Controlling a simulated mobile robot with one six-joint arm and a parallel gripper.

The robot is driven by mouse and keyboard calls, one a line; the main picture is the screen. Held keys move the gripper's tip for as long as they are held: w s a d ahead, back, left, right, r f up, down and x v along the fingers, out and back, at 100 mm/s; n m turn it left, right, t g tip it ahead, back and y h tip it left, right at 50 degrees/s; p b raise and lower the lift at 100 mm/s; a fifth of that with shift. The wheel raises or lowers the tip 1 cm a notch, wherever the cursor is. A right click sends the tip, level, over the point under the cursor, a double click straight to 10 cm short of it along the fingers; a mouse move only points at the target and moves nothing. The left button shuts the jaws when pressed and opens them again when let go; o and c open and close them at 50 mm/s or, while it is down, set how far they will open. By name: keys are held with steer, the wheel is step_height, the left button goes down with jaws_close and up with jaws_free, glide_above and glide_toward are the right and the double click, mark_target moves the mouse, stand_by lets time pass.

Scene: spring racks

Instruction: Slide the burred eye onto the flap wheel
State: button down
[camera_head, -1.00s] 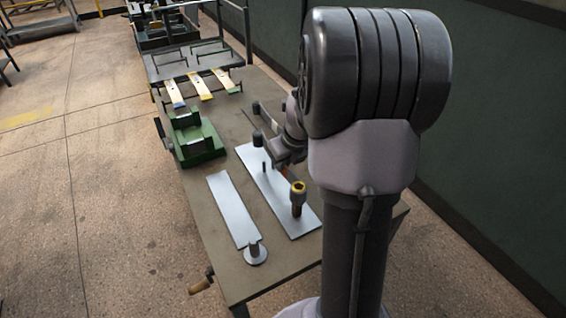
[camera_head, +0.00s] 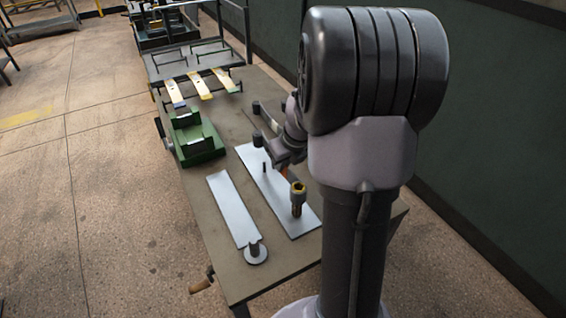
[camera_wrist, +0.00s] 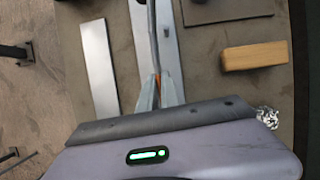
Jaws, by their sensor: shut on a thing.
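My gripper (camera_wrist: 157,92) is shut on a narrow dark grey strip (camera_wrist: 153,35), which I take to be the leaf with the burred eye. The strip runs away from the fingertips to the top of the wrist view. A small orange patch shows between the fingertips. In the head view the gripper is over the bench, mostly hidden by my arm. The burred eye itself cannot be made out.
A thin peg (camera_head: 264,168) stands on the same plate. A second pale plate (camera_head: 232,207) lies left, with a round-based stub (camera_head: 255,252) at its near end. A green cradle (camera_head: 196,140) and a rack with several yellow strips (camera_head: 200,84) stand behind. A wooden block (camera_wrist: 253,55) lies right.

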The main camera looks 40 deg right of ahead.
steer(key=shift+f+b, duration=2.95)
steer(key=shift+f, duration=0.9)
steer(key=c, duration=1.5)
jaws_free()
steer(key=p+v, duration=0.8)
steer(key=v, duration=0.9)
steer(key=shift+s+r, duration=0.1)
steer(key=shift+r, duration=0.15)
steer(key=s+a+r+n+t+y, duration=0.15)
steer(key=a+r+n, duration=0.25)
steer(key=a+n, duration=0.7)
steer(key=s+a+r+n, duration=0.3)
steer(key=a+n, duration=0.8)
steer(key=a, duration=0.1)
steer(key=s+a+n+y, duration=0.1)
steer(key=s+a+n, duration=0.5)
steer(key=n, duration=0.5)
steer(key=shift+s+a+n, duration=0.15)
steer(key=shift+s+n, duration=0.15)
steer(key=shift+n, duration=0.1)
